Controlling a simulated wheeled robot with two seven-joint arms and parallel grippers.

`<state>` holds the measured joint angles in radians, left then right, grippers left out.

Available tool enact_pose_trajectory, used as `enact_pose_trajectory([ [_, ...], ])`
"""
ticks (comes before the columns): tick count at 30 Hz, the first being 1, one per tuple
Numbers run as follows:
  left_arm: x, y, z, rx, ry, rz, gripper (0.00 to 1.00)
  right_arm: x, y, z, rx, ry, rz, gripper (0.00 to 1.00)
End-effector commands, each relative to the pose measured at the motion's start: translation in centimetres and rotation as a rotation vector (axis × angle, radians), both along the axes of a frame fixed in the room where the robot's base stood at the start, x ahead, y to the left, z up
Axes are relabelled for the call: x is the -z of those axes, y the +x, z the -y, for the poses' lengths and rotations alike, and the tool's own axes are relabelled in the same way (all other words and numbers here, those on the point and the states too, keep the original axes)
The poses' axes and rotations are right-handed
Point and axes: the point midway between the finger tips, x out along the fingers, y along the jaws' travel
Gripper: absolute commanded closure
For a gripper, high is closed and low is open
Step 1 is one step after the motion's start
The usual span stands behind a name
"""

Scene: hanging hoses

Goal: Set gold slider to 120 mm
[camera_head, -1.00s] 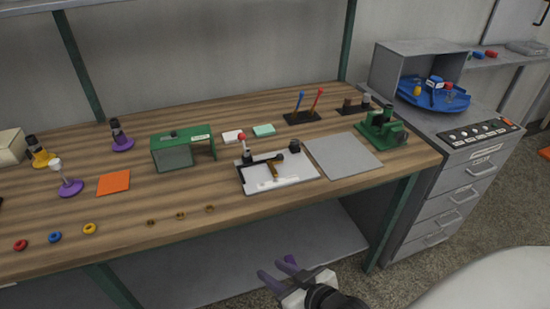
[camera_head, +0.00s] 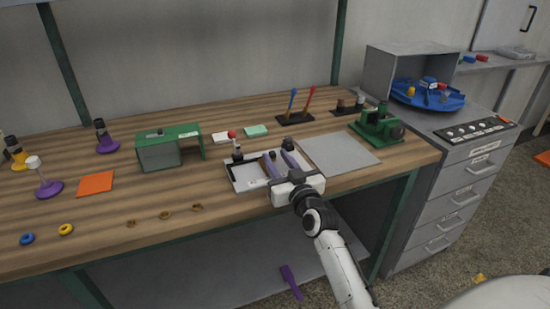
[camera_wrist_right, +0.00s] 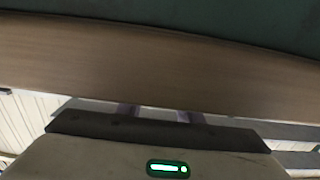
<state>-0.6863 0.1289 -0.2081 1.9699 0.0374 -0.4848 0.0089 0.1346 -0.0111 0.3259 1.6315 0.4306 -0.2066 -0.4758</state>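The gold slider (camera_head: 263,165) is a small brownish-gold piece at the black rail on a white board (camera_head: 245,182). Purple fingers partly cover it, and its scale cannot be read. My right gripper (camera_head: 281,162) reaches over the board's front right part with its two purple fingers apart. The left finger is beside or against the slider; contact cannot be told. In the right wrist view the fingers (camera_wrist_right: 157,111) are mostly hidden. A lone purple finger-like piece (camera_head: 290,282) shows low in the head view, perhaps part of my left gripper.
A red-topped post (camera_head: 234,142) stands at the board's back left. A grey plate (camera_head: 340,153) lies to the right, with a green machine (camera_head: 377,126) beyond it. A green box-like stand (camera_head: 170,146) is to the left. Several small rings lie along the front of the table.

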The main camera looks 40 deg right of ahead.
Motion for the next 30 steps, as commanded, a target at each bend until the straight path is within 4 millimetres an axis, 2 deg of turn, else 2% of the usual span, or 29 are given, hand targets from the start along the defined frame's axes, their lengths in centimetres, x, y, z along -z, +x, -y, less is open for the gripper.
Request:
enact_pose_trajectory([
  [6, 0.1, 0.1, 0.1, 0.001, 0.000, 0.001, 0.69, 0.0, 1.8, 0.5, 0.000, -0.001, -0.001, 0.67],
  [14, 0.1, 0.1, 0.1, 0.002, 0.000, 0.002, 0.69, 0.0, 1.9, 0.5, 0.000, -0.001, -0.001, 0.67],
  [20, 0.1, 0.1, 0.1, 0.002, 0.000, 0.002, 0.69, 0.0, 1.8, 0.5, 0.000, -0.001, -0.001, 0.98],
  [21, 0.1, 0.1, 0.1, 0.002, 0.000, 0.002, 0.69, 0.0, 1.8, 0.5, 0.000, -0.001, -0.001, 1.00],
  [30, 0.4, 0.1, 0.1, 0.002, 0.000, 0.001, 0.69, 0.1, 2.3, 0.3, -0.013, -0.002, 0.001, 1.00],
])
